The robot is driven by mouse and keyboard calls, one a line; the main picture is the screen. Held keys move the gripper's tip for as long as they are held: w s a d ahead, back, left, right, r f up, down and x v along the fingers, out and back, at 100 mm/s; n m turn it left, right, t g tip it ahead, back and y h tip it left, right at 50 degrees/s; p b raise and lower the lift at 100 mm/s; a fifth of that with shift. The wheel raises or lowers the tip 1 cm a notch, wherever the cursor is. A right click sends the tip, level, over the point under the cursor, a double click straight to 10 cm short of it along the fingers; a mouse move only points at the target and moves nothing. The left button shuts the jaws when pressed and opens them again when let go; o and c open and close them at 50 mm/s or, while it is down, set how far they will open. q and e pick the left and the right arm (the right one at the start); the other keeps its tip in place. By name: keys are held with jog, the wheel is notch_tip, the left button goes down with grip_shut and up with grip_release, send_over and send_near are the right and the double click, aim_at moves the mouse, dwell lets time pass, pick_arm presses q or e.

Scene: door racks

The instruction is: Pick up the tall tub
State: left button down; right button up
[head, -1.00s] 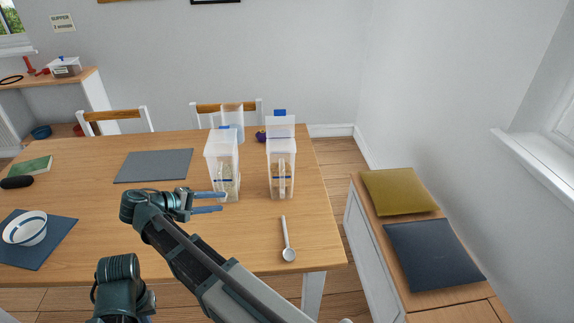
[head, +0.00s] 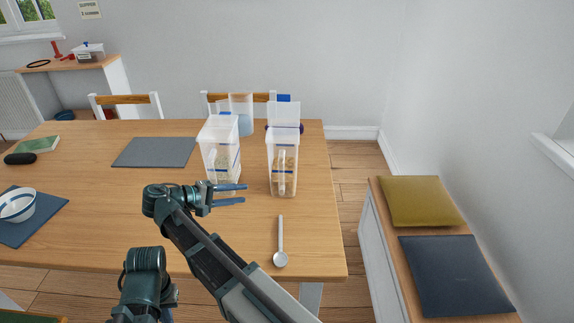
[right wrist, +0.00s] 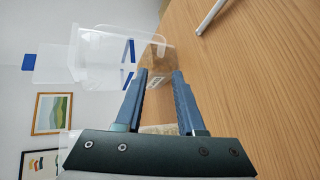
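Two clear tubs with blue bands and grainy contents stand upright on the table. I take the right one as the tall tub. My right gripper (head: 245,194) is open and empty, low before the left tub, fingers pointing right and just short of the right tub. In the right wrist view, the tall tub (right wrist: 100,53) lies sideways in the picture, beyond the open fingers (right wrist: 161,72). My left gripper (head: 168,308) is at the bottom, its fingers mostly hidden.
A clear jug-like vessel (head: 242,113) stands behind the left tub. A grey mat (head: 153,152) and a bowl (head: 17,206) are on the left. The table's right edge is near the tall tub.

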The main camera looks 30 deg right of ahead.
jog(key=b+x, duration=0.3)
jog(key=x, duration=0.4)
jog(key=shift+d+f, duration=0.2)
jog(key=shift+d, duration=0.55)
jog(key=shift+f, duration=0.1)
jog(key=b+x, duration=0.2)
jog(key=x, duration=0.3)
jog(key=shift+w+f, duration=0.1)
jog(key=shift+f, duration=0.1)
grip_shut()
dwell(0.6)
